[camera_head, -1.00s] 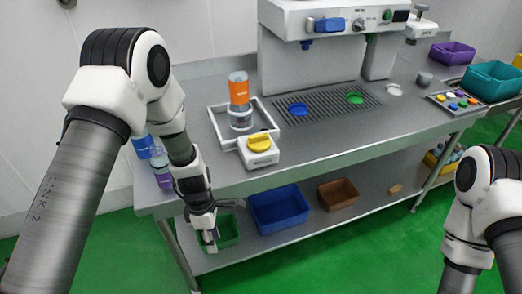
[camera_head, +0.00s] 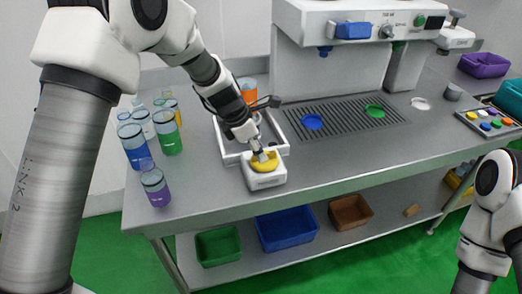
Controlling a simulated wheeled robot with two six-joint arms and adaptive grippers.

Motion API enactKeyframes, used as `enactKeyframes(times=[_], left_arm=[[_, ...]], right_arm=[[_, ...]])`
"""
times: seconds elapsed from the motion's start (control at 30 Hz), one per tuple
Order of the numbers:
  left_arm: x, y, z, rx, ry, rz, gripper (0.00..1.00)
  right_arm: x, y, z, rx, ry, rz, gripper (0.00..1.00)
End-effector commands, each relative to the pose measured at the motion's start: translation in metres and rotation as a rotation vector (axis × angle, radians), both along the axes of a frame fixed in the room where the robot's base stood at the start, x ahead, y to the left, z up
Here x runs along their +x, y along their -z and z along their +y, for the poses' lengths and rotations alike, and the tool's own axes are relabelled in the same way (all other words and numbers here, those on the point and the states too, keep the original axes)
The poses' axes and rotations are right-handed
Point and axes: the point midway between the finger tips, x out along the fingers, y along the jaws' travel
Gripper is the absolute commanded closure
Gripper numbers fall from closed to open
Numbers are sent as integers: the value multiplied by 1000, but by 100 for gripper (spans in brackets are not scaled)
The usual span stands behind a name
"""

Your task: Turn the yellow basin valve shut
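The yellow valve knob (camera_head: 265,165) sits on a small white block (camera_head: 265,180) at the front of the white-rimmed basin (camera_head: 284,139), on the steel counter. My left gripper (camera_head: 262,156) is directly over the knob, pointing down, with its tips at or touching the knob's top. The fingers are too small and partly hidden to tell whether they are closed on it. An orange-topped container (camera_head: 249,92) stands in the basin, partly hidden behind my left arm. My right arm shows at the lower right; its gripper is out of the frame.
Several bottles and cups, including a purple one (camera_head: 156,188) and a green one (camera_head: 168,134), stand at the counter's left. A coffee machine (camera_head: 345,60) with a drip grate stands behind. Green (camera_head: 217,246), blue (camera_head: 286,229) and brown (camera_head: 350,212) bins sit on the lower shelf.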

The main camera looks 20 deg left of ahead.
Motion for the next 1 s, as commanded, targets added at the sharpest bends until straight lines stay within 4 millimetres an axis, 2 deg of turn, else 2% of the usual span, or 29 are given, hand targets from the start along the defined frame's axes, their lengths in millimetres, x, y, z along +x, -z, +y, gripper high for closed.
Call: enactKeyframes(times=[0.03,0.13,0.37,0.47,0.5,1.0], left_arm=[[3,9,-2,2,2,3,61],[6,18,-5,1,0,4,61],[6,20,-5,1,0,4,61],[6,19,-5,1,0,4,95],[6,19,-5,1,0,4,100],[5,19,-5,1,47,9,100]], right_arm=[[1,1,0,0,0,-2,0],[1,1,0,0,0,-3,0],[1,2,0,0,0,-3,0],[1,1,0,0,0,-3,0],[1,1,0,0,0,-3,0],[1,-4,0,0,0,-3,0]])
